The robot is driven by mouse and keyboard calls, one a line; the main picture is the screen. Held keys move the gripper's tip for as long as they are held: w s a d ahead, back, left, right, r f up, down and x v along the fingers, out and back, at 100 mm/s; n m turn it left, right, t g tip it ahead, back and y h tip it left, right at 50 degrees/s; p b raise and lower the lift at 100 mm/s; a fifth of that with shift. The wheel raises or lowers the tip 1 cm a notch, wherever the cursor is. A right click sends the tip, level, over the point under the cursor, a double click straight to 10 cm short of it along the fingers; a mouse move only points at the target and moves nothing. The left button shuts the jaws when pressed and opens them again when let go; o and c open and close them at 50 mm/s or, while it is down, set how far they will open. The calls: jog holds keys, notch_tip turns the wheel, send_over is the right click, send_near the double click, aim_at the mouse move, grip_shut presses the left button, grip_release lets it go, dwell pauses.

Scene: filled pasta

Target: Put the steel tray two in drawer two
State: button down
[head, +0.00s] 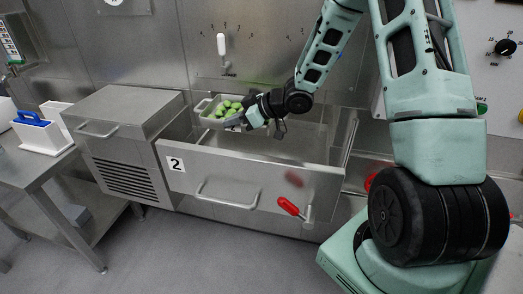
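The steel tray (207,119) holds several green filled pasta pieces (226,106). It is at the back left of the open drawer two (250,178), over its opening. The drawer is pulled out, with a "2" label on its front. My gripper (238,121) is at the tray's right end and appears shut on its edge; the fingertips are small and partly hidden. The tray appears held at about the height of the drawer's rim; I cannot tell whether its underside touches anything.
A steel unit (125,135) with a handle and vents stands left of the drawer. A red-handled valve (290,207) is in front of the drawer front. A side table (30,172) with white containers is at far left. The drawer's middle and right look empty.

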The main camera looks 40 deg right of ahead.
aim_at(245, 132)
jog(key=f, duration=0.2)
jog(key=d+f, duration=0.1)
jog(key=f, duration=0.2)
jog(key=shift+f+b, duration=0.1)
jog(key=shift+b, duration=0.25)
jog(key=shift+f, duration=2.55)
jog(key=shift+f, duration=0.15)
jog(key=c, duration=1.6)
grip_release()
jog(key=shift+s, duration=0.1)
jog(key=shift+c, duration=0.2)
jog(key=shift+d+r, duration=0.15)
jog(key=shift+r, duration=0.05)
jog(key=v, duration=1.1)
jog(key=shift+s, duration=0.5)
